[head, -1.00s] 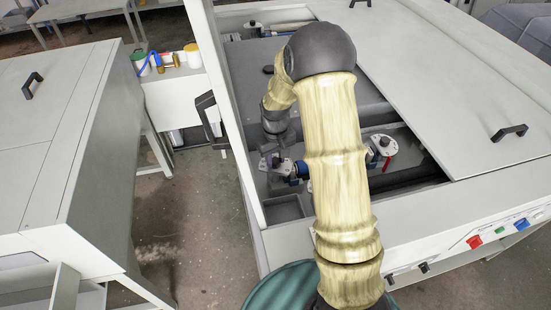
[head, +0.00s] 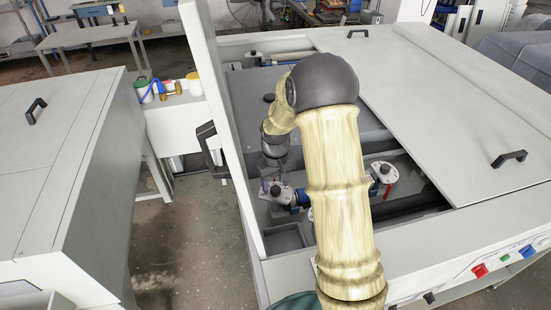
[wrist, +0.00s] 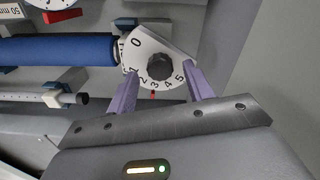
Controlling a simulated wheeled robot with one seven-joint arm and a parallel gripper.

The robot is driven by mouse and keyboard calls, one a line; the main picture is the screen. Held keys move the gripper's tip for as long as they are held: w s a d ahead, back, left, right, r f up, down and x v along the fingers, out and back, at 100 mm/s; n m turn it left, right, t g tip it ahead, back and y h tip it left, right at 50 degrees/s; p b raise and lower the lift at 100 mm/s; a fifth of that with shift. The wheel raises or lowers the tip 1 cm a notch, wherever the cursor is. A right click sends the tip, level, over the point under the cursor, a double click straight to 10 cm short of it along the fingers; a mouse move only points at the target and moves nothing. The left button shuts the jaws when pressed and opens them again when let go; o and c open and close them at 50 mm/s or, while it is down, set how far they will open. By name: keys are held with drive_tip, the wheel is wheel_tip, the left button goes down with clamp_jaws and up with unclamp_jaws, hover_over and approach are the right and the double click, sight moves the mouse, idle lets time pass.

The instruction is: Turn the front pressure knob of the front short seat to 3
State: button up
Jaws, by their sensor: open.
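The front pressure knob (wrist: 160,67) is a dark, lobed knob on a white dial plate (wrist: 142,43) marked 0 to 5. A small red mark shows at the plate's lower edge, near 3. My gripper (wrist: 158,72) is open, with its two purple fingers on either side of the knob and apart from it. The left finger is near the 1, the right finger near the 5. In the head view the white dial plate (head: 280,193) shows small in the front left of the open machine, with my gripper above it. The knob is partly hidden there.
A blue cylinder (wrist: 60,50) lies left of the dial. A second dial (head: 384,172) with a red mark sits to the right, beyond my arm. The machine's upright side wall (head: 222,120) stands close on the left, and a sliding cover (head: 440,100) covers the right.

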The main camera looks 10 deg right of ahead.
sight(275, 189)
wheel_tip(275, 189, up, 16)
drive_tip(key=b, duration=0.2)
drive_tip(key=shift+f, duration=0.1)
idle(0.4)
drive_tip(key=s+f+m+t, duration=0.1)
drive_tip(key=s+f, duration=0.3)
drive_tip(key=s, duration=0.5)
drive_tip(key=s+f+m+t, duration=0.1)
drive_tip(key=s+f+m, duration=0.1)
drive_tip(key=s, duration=0.8)
drive_tip(key=shift+s+d+f+t, duration=0.2)
drive_tip(key=shift+s+f+t, duration=0.1)
drive_tip(key=shift+f, duration=0.6)
drive_tip(key=shift+c, duration=0.4)
